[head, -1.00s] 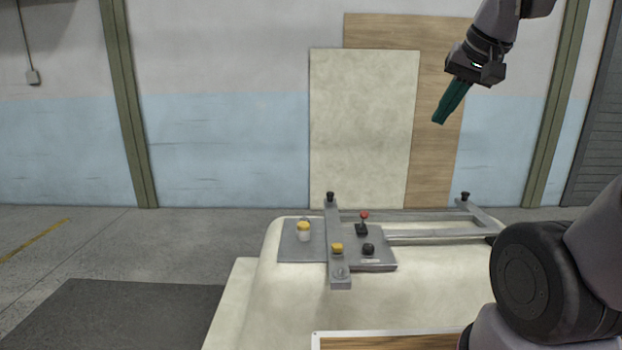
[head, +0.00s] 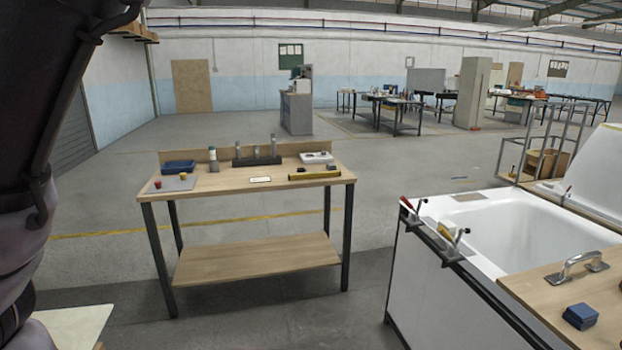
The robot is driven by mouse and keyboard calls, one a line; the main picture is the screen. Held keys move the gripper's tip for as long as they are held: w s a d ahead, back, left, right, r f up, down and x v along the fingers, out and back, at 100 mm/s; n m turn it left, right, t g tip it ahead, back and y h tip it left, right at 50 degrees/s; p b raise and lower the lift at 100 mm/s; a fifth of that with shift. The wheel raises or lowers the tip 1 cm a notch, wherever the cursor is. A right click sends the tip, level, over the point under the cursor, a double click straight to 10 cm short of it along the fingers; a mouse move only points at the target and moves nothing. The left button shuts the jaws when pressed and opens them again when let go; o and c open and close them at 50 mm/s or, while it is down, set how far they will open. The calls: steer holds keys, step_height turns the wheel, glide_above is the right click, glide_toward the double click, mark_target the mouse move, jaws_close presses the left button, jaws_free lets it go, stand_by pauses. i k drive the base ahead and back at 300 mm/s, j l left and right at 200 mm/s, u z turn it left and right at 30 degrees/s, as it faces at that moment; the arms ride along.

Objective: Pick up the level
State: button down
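The level (head: 314,175) looks like a long yellow bar. It lies flat near the front right edge of a wooden-topped workbench (head: 225,184). Nothing covers it in the head view. My gripper is not in the head view now. Only dark links of my arm fill the left edge of the picture, well apart from the bench.
On the bench are a blue tray (head: 179,166), a grey plate (head: 174,183), a dark holder with upright tools (head: 257,161) and a white block (head: 317,157). A white bathtub (head: 520,232) with clamps stands at right. Floor between bench and tub is clear.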

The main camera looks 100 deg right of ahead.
mark_target(314, 175)
steer(key=z, duration=2.1)
steer(key=l+z, duration=0.25)
steer(key=z, duration=0.15)
steer(key=i+l+z, duration=0.1)
steer(key=z, duration=0.3)
steer(key=i+l+z, duration=0.15)
steer(key=l+z, duration=0.25)
steer(key=i+j, duration=0.1)
steer(key=i, duration=0.65)
steer(key=i+j, duration=0.15)
steer(key=i, duration=0.6)
steer(key=i+j+z, duration=0.1)
steer(key=i, duration=0.65)
